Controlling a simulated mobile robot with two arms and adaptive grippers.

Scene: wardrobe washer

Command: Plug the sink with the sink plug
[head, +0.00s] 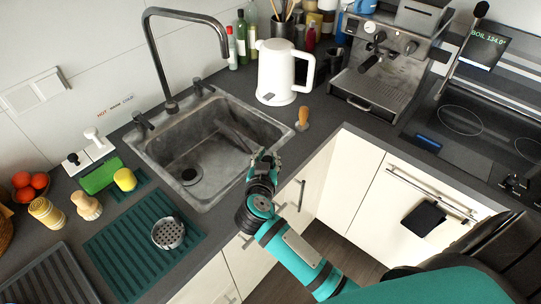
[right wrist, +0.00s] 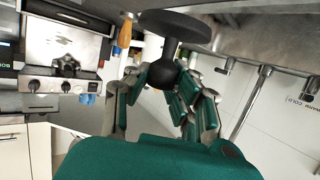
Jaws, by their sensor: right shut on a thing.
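The grey sink (head: 160,153) is set in the dark counter, with a round drain (head: 192,176) open in its floor. My right gripper (head: 263,160) is over the sink's front right edge, to the right of the drain. In the right wrist view my right gripper (right wrist: 163,78) is shut on the knob of the dark sink plug (right wrist: 178,27). The plug's wide disc sticks out beyond the fingertips. In the head view the plug cannot be made out at the fingers. My left gripper is not in view.
A black faucet (head: 165,62) arches over the back of the sink. A green mat (head: 125,250) with a metal strainer (head: 168,233) lies left of the sink.

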